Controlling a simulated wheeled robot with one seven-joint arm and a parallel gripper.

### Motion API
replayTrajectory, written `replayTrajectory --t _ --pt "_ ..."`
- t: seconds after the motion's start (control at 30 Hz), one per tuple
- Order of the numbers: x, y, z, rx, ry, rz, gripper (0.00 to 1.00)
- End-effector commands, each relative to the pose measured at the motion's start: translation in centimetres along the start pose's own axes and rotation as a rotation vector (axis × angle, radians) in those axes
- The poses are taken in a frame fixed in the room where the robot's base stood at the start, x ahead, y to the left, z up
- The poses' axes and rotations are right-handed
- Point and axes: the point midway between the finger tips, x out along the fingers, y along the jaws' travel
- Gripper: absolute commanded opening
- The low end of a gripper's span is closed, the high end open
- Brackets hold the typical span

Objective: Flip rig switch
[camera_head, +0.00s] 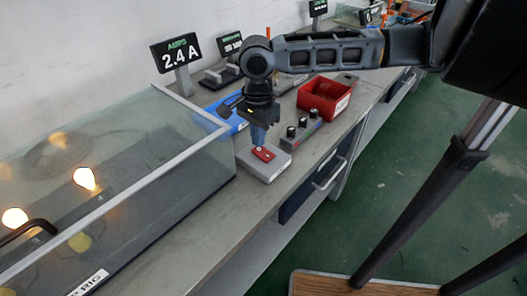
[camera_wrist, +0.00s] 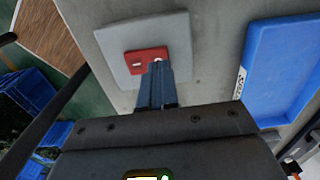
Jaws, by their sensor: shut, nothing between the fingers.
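The rig switch is a red rocker (camera_head: 263,154) on a pale grey box (camera_head: 262,170) on the bench, at the middle of the head view. In the wrist view the red rocker (camera_wrist: 146,60) sits on its grey plate (camera_wrist: 180,40). My gripper (camera_head: 257,145) points down over the switch, its blue fingers shut and empty. In the wrist view the fingertips of my gripper (camera_wrist: 158,66) overlap the edge of the red rocker. They are at or very near it; I cannot tell whether they touch. The fingers hide part of the rocker.
A glass-walled rig (camera_head: 150,180) with lit bulbs (camera_head: 84,179) stands left of the switch. A display reading 2.4 A (camera_head: 179,54) stands behind it. A knob box (camera_head: 303,127), a red bin (camera_head: 325,99) and a blue tray (camera_wrist: 284,70) are close by. The bench front is clear.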

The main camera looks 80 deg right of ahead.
Motion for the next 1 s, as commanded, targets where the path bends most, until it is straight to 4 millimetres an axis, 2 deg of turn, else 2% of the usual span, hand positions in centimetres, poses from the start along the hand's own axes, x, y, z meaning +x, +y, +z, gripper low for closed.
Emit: replayTrajectory --t 1.0 --pt "1.4 0.0 0.0 0.001 0.000 0.000 0.00"
